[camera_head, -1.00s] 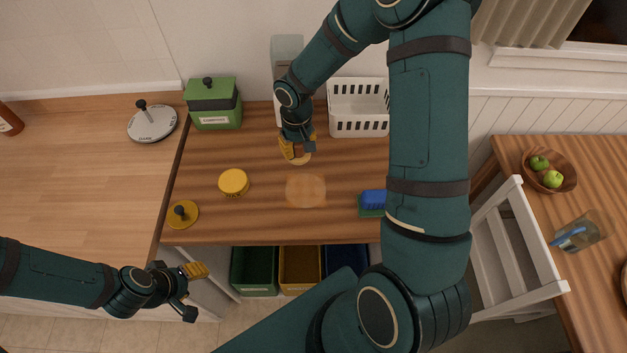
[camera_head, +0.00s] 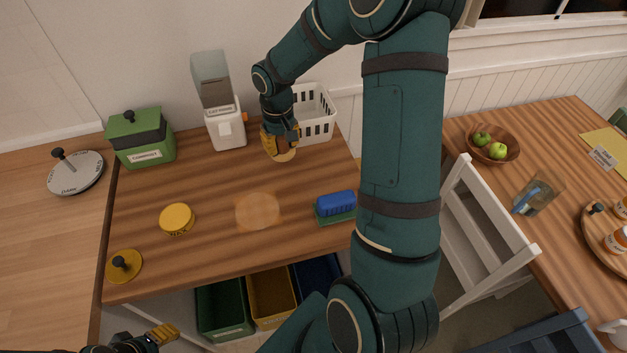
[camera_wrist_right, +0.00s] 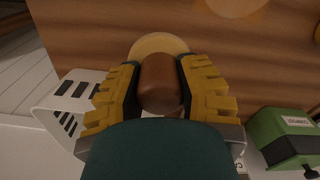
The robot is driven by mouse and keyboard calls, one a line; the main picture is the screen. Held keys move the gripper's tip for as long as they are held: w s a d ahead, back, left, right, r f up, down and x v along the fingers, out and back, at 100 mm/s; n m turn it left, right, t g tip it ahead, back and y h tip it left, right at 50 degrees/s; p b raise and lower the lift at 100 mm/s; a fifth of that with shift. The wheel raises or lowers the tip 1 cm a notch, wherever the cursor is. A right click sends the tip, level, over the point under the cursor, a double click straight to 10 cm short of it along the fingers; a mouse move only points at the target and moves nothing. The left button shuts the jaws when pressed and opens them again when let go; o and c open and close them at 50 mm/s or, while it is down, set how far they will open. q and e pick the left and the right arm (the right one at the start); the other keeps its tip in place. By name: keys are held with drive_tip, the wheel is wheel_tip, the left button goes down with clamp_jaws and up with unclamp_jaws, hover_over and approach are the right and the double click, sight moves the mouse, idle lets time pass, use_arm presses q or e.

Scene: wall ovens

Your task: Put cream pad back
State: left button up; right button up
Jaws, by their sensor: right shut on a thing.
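The cream pad is a round pale disc (camera_wrist_right: 158,45) with a brown rounded handle (camera_wrist_right: 161,82). My right gripper (camera_head: 280,140) is shut on the handle, with a finger on each side in the right wrist view. In the head view the pad's pale edge (camera_head: 285,156) shows below the fingers, in front of the white slotted basket (camera_head: 318,128). I cannot tell whether the pad touches the table. My left gripper (camera_head: 162,334) is partly cut off at the bottom left; one yellow finger shows.
On the wooden table (camera_head: 205,252) are a yellow wax tin (camera_head: 177,219), a yellow knobbed disc (camera_head: 124,266), a blue-and-green brush (camera_head: 336,206), a white dispenser (camera_head: 226,127) and a green box (camera_head: 141,138). A pale round patch (camera_head: 258,211) marks the bare middle.

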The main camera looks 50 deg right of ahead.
drive_tip(key=r+m+b, duration=0.1)
drive_tip(key=m+b, duration=0.1)
drive_tip(key=b, duration=0.3)
hover_over(318, 168)
use_arm(q)
wheel_tip(318, 168, down, 8)
drive_tip(key=s+b, duration=0.1)
drive_tip(key=shift+d+f, duration=0.15)
use_arm(e)
wheel_tip(318, 168, down, 10)
drive_tip(key=shift+r, duration=0.25)
use_arm(q)
drive_tip(key=shift+s+b, duration=0.1)
drive_tip(key=shift+b, duration=0.25)
use_arm(e)
drive_tip(key=shift+s+f, duration=0.1)
drive_tip(key=shift+f, duration=0.15)
drive_tip(key=o, duration=1)
use_arm(q)
drive_tip(key=shift+f, duration=0.1)
use_arm(e)
drive_tip(key=shift+r, duration=0.2)
